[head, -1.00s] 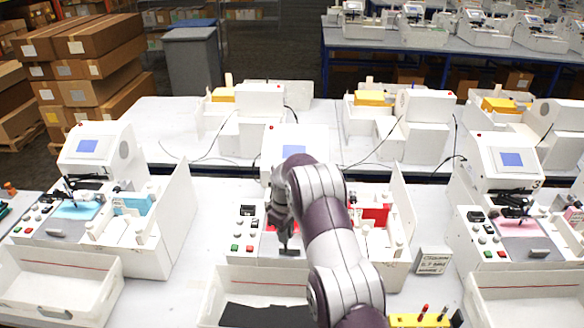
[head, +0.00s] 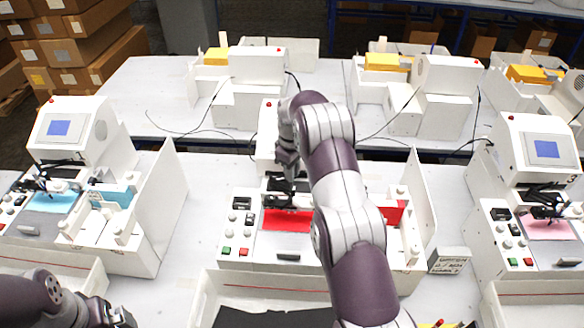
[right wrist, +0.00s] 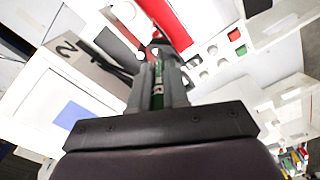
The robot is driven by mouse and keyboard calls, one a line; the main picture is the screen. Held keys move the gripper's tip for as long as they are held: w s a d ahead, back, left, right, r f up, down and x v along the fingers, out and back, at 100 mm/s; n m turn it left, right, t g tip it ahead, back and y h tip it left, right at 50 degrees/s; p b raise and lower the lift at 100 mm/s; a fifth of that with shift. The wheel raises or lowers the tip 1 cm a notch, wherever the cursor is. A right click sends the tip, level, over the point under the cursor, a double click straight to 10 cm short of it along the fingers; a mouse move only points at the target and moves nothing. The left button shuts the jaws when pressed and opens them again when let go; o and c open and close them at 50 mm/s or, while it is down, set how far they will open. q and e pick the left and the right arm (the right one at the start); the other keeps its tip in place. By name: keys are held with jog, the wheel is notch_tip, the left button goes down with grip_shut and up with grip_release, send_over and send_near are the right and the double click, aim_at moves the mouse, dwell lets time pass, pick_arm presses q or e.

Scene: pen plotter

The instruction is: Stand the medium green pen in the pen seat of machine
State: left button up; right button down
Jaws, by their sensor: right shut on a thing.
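My right gripper (head: 288,178) is over the back of the middle machine (head: 237,225), above its red sheet (head: 285,222). In the right wrist view its fingers (right wrist: 158,95) are shut on a slim green pen (right wrist: 158,84), seen partly between them. The pen points toward a black carriage part near the red sheet (right wrist: 165,20). The pen seat is hidden by the gripper and arm, so I cannot tell whether the pen touches it. My left gripper (head: 121,318) is at the lower left edge, partly cut off; its fingers are unclear.
Similar machines stand left (head: 75,140) and right (head: 530,150). A white side panel (head: 422,205) rises at the middle machine's right. A white tray (head: 205,295) with black material is in front. A small label block (head: 449,261) stands to the right.

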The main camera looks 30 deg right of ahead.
jog(key=shift+d+f, duration=0.1)
pick_arm(q)
jog(key=f+b, duration=0.1)
jog(key=w+f+b, duration=0.1)
jog(key=f, duration=0.1)
jog(key=f+b, duration=0.1)
jog(key=b, duration=0.1)
jog(key=shift+w+d+f, duration=0.15)
jog(key=shift+w+d, duration=0.05)
jog(key=shift+d, duration=0.2)
pick_arm(e)
notch_tip(320, 180, down, 6)
jog(key=w, duration=0.1)
jog(key=shift+d+f, duration=0.2)
jog(key=shift+d, duration=0.1)
pick_arm(q)
jog(key=shift+s+a, duration=0.15)
jog(key=shift+s, duration=0.05)
pick_arm(e)
jog(key=shift+s+a+r, duration=0.1)
jog(key=shift+s, duration=0.05)
pick_arm(q)
jog(key=shift+w+f, duration=0.1)
jog(key=shift+w, duration=0.05)
jog(key=shift+f+b, duration=0.15)
jog(key=shift+b, duration=0.15)
jog(key=shift+f+b, duration=2.4)
jog(key=shift+f, duration=0.05)
pick_arm(e)
notch_tip(320, 180, down, 7)
